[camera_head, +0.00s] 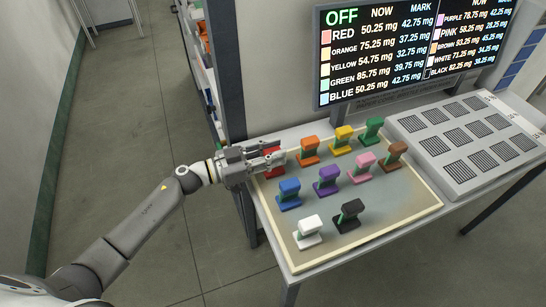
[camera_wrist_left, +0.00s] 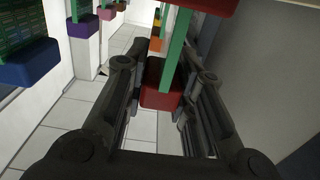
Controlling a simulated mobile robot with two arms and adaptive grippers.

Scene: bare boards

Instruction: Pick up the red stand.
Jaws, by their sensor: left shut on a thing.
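The red stand (camera_head: 274,171) is at the back left of the board, partly hidden by my left gripper (camera_head: 272,158). In the left wrist view the red stand (camera_wrist_left: 162,97) shows as two red blocks joined by a green post. My left gripper (camera_wrist_left: 160,85) is shut on it, with a dark finger on either side. I cannot tell whether its base touches the board. My right gripper is not in view.
Stands in orange (camera_head: 308,150), yellow (camera_head: 342,139), green (camera_head: 372,130), blue (camera_head: 289,193), purple, pink, brown, white (camera_head: 308,231) and black are close by on the tan board (camera_head: 385,220). A grey panel (camera_head: 465,140) lies right; a screen (camera_head: 410,50) hangs behind.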

